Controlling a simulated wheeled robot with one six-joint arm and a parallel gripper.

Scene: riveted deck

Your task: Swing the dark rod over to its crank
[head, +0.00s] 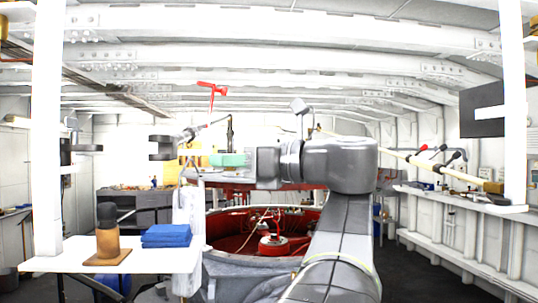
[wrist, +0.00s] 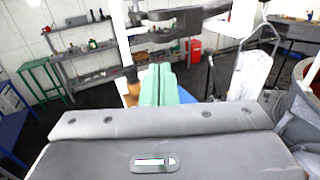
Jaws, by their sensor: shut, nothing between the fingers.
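A dark grey forked piece (head: 158,148), probably an end of the dark rod, hangs in mid-air left of my gripper in the head view. Another dark flat piece (head: 87,148) shows farther left near the white post. In the wrist view dark bars (wrist: 175,32) lie just beyond my fingertips, beside a white post. My gripper (head: 218,160) points left with its green fingers together and empty; they also show in the wrist view (wrist: 160,75). It appears apart from the dark piece. A black notched block (head: 482,108) by the right post may be the crank; I cannot tell.
A white table (head: 150,262) at the lower left carries a folded blue cloth (head: 166,236) and a brown wooden stand with a dark top (head: 107,240). A red round pit (head: 280,235) lies ahead. White posts stand left (head: 48,130) and right (head: 514,100). A shelf (head: 460,200) runs along the right wall.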

